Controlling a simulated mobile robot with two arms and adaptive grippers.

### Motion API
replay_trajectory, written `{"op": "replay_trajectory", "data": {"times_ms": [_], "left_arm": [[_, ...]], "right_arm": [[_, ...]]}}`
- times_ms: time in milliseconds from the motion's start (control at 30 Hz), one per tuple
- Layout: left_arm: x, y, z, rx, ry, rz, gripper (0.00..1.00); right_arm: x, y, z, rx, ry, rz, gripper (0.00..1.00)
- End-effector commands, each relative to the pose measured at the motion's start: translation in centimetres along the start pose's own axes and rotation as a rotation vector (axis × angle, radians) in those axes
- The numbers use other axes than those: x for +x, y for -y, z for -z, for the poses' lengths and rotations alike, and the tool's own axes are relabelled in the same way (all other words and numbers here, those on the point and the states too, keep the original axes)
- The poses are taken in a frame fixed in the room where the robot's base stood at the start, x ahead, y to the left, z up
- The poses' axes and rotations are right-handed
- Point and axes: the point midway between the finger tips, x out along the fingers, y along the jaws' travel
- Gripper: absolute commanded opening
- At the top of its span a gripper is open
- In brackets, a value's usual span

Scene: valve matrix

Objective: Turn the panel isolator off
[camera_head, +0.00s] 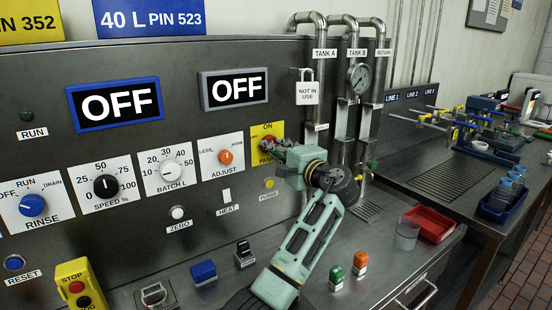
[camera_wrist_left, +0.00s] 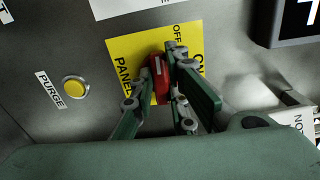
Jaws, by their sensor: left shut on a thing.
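The panel isolator is a red handle (camera_wrist_left: 162,84) on a yellow plate (camera_wrist_left: 116,46) marked ON, OFF and PANEL. In the head view its yellow plate (camera_head: 279,129) sits on the grey control panel, right of the ADJUST dial. My left gripper (camera_wrist_left: 168,75) is shut on the red handle, with fingers on either side. In the wrist view the handle runs roughly top to bottom, across the line from PANEL to ON, and OFF is near its upper end. In the head view my gripper (camera_head: 268,146) hides most of the handle. My right gripper is out of view.
A yellow PURGE button (camera_head: 269,184) lies just below the plate. A NOT IN USE tag (camera_head: 308,93) and steel pipes stand close to the right. The ADJUST dial (camera_head: 225,157) is to the left. Green and orange small blocks stand on the bench below.

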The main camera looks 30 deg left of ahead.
Motion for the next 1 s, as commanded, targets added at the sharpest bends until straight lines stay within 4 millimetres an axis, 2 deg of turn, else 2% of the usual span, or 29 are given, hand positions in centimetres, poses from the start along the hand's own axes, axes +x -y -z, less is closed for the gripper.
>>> {"op": "replay_trajectory", "data": {"times_ms": [33, 200, 733, 767, 967, 1000], "left_arm": [[-0.07, -0.52, 0.06, -0.017, 0.0, -0.005, 0.0], [-0.06, -0.45, 0.04, -0.065, 0.001, -0.005, 0.0], [-0.05, -0.44, 0.02, -0.088, 0.002, -0.008, 0.0], [-0.05, -0.44, 0.02, -0.088, 0.002, -0.008, 0.15], [-0.03, -0.34, 0.02, -0.088, 0.001, -0.006, 0.32], [-0.03, -0.3, 0.02, -0.088, 0.001, -0.005, 0.33]], "right_arm": [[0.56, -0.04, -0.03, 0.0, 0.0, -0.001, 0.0], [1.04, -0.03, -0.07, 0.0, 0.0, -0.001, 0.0], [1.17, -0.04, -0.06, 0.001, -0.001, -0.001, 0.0], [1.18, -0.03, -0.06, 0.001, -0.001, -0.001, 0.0], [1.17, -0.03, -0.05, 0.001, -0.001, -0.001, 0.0], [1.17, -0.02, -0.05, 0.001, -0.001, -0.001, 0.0]]}}
